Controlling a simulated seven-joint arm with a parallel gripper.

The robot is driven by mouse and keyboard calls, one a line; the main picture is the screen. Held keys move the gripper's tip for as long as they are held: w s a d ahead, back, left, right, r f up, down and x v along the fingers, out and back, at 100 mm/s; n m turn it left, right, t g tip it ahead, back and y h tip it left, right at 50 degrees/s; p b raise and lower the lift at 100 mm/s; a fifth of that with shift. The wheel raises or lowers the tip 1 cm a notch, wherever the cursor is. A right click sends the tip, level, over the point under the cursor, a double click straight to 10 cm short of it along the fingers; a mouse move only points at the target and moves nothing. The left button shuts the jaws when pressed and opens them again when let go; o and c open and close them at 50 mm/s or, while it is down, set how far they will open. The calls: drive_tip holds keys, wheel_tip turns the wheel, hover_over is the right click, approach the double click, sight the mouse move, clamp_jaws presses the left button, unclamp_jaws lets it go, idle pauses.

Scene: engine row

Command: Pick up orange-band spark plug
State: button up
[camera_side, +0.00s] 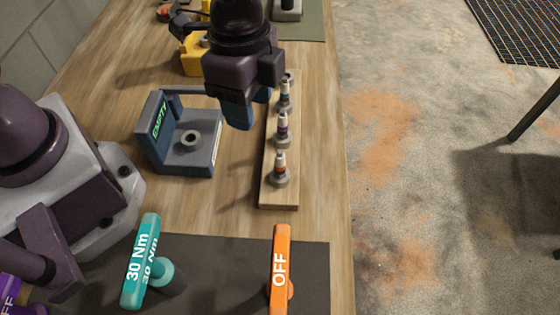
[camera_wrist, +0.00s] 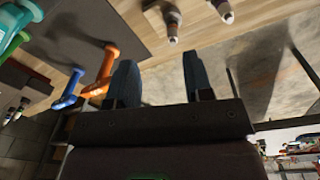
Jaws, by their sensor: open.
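The orange-band spark plug (camera_side: 281,167) stands upright at the near end of a wooden strip (camera_side: 279,198) in the side view. Behind it in the row stand a purple-band plug (camera_side: 283,128) and a green-band plug (camera_side: 285,96). My gripper (camera_side: 250,112) hangs above the bench, just left of the row's far part, above and behind the orange-band plug. In the wrist view its two blue fingers (camera_wrist: 160,75) are apart with nothing between them.
A blue-grey holder (camera_side: 172,160) marked EMPTY stands left of the strip. A teal 30 Nm tool (camera_side: 142,262) and an orange OFF tool (camera_side: 280,268) are on a dark mat (camera_side: 215,275) in front. A yellow object (camera_side: 194,55) is behind. The bench edge is right of the strip.

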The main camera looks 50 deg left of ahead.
sight(280, 152)
drive_tip(key=d+f+m, duration=0.1)
drive_tip(key=f, duration=0.1)
drive_tip(key=w+f+m, duration=0.1)
drive_tip(key=f, duration=0.2)
drive_tip(key=d+f, duration=0.1)
drive_tip(key=f, duration=0.1)
drive_tip(key=shift+w+d+f+m+h, duration=0.15)
drive_tip(key=shift+w+d+m+h, duration=0.15)
drive_tip(key=shift+w+d+m, duration=0.1)
drive_tip(key=shift+w+d+f, duration=0.15)
drive_tip(key=shift+f, duration=0.75)
drive_tip(key=shift+w+d+f, duration=0.1)
drive_tip(key=shift+f, duration=0.8)
drive_tip(key=shift+w+d+f, duration=0.15)
drive_tip(key=shift+f, duration=0.75)
drive_tip(key=shift+c, duration=0.3)
clamp_jaws()
